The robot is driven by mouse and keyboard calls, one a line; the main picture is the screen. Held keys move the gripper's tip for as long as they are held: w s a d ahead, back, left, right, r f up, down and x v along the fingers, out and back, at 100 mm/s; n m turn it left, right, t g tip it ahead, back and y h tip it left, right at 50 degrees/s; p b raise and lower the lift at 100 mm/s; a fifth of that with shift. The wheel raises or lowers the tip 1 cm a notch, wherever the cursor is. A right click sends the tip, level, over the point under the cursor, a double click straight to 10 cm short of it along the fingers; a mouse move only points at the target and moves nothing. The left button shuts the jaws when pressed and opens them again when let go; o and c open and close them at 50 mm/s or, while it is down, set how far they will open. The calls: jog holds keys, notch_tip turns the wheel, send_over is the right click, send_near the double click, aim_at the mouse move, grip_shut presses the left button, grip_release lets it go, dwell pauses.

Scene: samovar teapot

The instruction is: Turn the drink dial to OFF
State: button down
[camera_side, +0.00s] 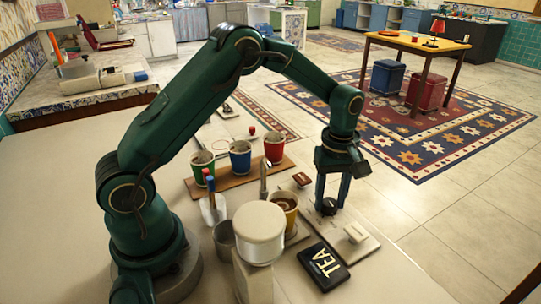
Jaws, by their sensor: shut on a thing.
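The drink dial (328,207) is a small black knob on a pale flat panel (368,249) at the right of the worktop. My gripper (331,204) points straight down over it. Its two fingers stand on either side of the knob and are shut on it. The fingers partly cover the dial, and its pointer and any OFF mark are too small to read. A black sign with the word TEA (323,266) lies in front of the panel.
A yellow cup with brown liquid (286,203) stands left of the dial, near a white round canister (259,232). Green (202,170), blue (240,157) and red (274,146) cups stand on a wooden board (236,180). A white block (355,232) sits on the panel.

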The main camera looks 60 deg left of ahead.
aim_at(330, 202)
dwell(0.4)
jog(key=shift+c, duration=2)
grip_release()
jog(key=shift+r, duration=0.1)
jog(key=shift+r, duration=2.5)
jog(key=shift+f, duration=0.1)
notch_tip(330, 202, down, 5)
jog(key=shift+f, duration=0.15)
jog(key=shift+m, duration=1)
